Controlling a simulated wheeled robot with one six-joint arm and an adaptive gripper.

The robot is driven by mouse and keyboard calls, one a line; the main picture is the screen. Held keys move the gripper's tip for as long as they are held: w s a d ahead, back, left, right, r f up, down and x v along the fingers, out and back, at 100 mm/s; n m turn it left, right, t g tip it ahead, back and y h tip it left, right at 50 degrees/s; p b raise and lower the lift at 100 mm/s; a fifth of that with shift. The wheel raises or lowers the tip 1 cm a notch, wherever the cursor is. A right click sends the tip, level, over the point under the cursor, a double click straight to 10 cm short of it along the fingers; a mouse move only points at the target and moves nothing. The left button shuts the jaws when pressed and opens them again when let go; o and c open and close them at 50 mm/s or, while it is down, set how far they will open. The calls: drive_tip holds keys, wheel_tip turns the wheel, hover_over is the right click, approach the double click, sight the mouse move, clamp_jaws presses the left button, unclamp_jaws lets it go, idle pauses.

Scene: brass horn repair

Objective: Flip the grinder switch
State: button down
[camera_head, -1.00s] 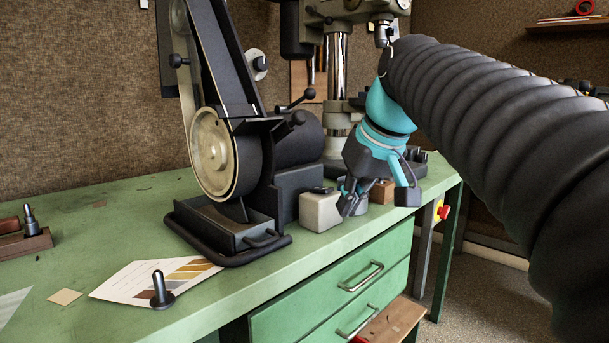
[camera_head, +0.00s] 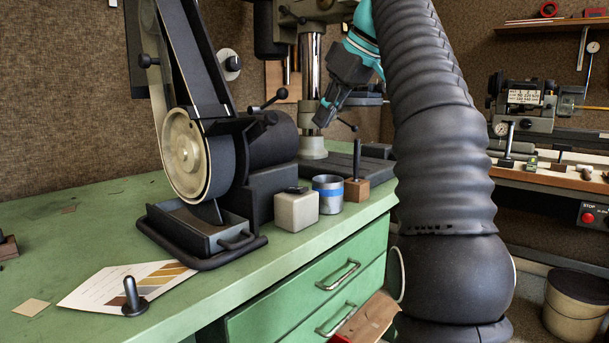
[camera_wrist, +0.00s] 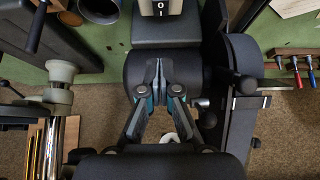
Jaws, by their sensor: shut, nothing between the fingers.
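The belt grinder (camera_head: 262,150) stands on the green bench, with its pale wheel at the left. A small off-white switch box (camera_head: 296,210) sits at its right front with a dark switch (camera_head: 297,190) on top. I cannot tell which way the switch is tipped. In the wrist view the switch box (camera_wrist: 160,8) is cut off at the top edge, with "O" and "I" marks showing. My gripper (camera_head: 320,122) is shut and empty, up above and behind the box, apart from it. In the wrist view the fingertips (camera_wrist: 159,62) appear over the grinder's dark motor housing (camera_wrist: 130,72).
The drill press column (camera_head: 310,90) rises behind. A card (camera_head: 110,289) and a black peg (camera_head: 133,298) are at the front left.

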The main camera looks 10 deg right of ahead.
drive_tip(key=shift+f, duration=0.1)
hover_over(304, 188)
drive_tip(key=f, duration=0.8)
drive_tip(key=shift+w+a, duration=0.1)
drive_tip(key=shift+w, duration=0.25)
wheel_tip(304, 188, down, 3)
drive_tip(key=shift+s+r+b, duration=0.1)
drive_tip(key=shift+s+b, duration=0.05)
drive_tip(key=shift+b, duration=0.35)
drive_tip(key=shift+d+f, duration=0.25)
drive_tip(key=shift+f, duration=0.35)
